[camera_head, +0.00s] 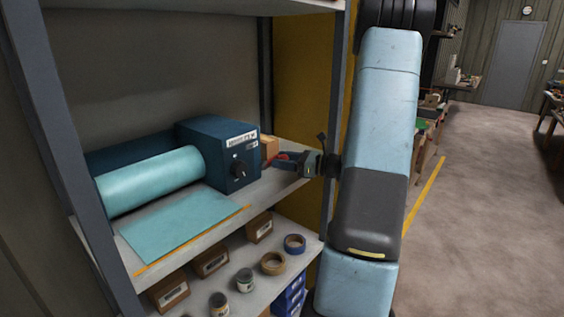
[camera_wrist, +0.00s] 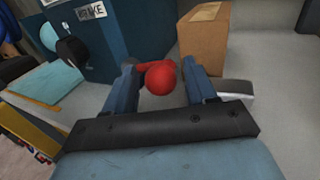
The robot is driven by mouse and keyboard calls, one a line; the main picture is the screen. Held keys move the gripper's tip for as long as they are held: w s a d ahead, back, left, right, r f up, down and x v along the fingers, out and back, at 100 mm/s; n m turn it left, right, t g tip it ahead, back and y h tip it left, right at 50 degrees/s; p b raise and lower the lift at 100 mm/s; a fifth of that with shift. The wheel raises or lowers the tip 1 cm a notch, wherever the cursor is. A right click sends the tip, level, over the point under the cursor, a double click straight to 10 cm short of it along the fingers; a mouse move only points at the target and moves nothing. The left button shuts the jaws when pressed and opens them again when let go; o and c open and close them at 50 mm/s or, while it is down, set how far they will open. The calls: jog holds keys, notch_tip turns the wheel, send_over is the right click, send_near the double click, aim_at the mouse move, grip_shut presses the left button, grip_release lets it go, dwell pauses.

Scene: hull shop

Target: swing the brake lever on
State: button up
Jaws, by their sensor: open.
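The brake lever has a round red knob (camera_wrist: 161,78), which sits between my open fingers in the wrist view. A short red arm joins the knob to the side of the blue machine housing (camera_wrist: 135,35). In the head view the red lever (camera_head: 279,158) shows in part beside the housing (camera_head: 222,150), with my gripper (camera_head: 284,161) at it. In the wrist view my gripper (camera_wrist: 160,85) is open, one finger on each side of the knob. Whether either finger touches it I cannot tell.
A cardboard box (camera_wrist: 204,42) stands close behind the right finger. A black dial (camera_wrist: 72,50) is on the housing front. A teal roll (camera_head: 150,180) and flat teal sheet (camera_head: 180,222) lie left on the shelf. A grey upright (camera_head: 338,110) stands close to my arm.

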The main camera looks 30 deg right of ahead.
jog(key=shift+f, duration=0.1)
grip_shut()
dwell(0.4)
